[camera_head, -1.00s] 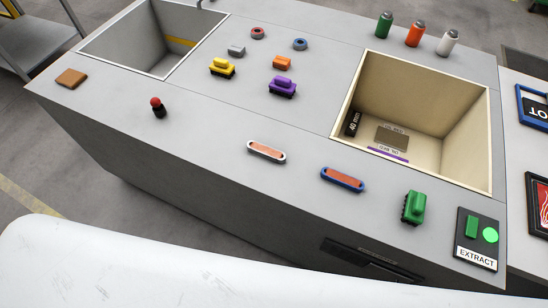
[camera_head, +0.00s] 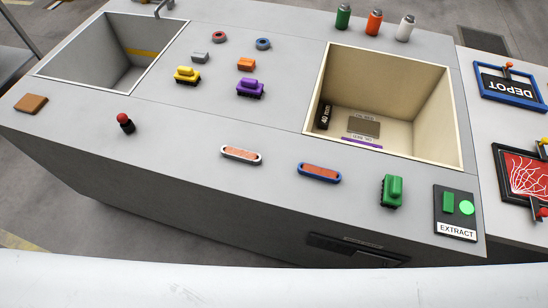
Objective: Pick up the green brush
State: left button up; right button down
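The green brush (camera_head: 392,190) stands on the grey counter (camera_head: 270,190) near its front edge, at the right. It has a green body with a dark bristle base and sits between a blue-rimmed oval piece and the EXTRACT panel. Nothing touches it. Neither of my grippers shows in the head view. A white smooth surface fills the bottom of the picture.
An EXTRACT panel (camera_head: 455,212) with green buttons is right of the brush. A beige bin (camera_head: 436,95) is recessed behind it. A blue-rimmed oval piece (camera_head: 320,172) and a white-rimmed one (camera_head: 241,154) lie left. Yellow (camera_head: 187,75) and purple (camera_head: 250,88) brushes stand farther back.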

aim_at(392, 194)
jog(key=z, duration=1.2)
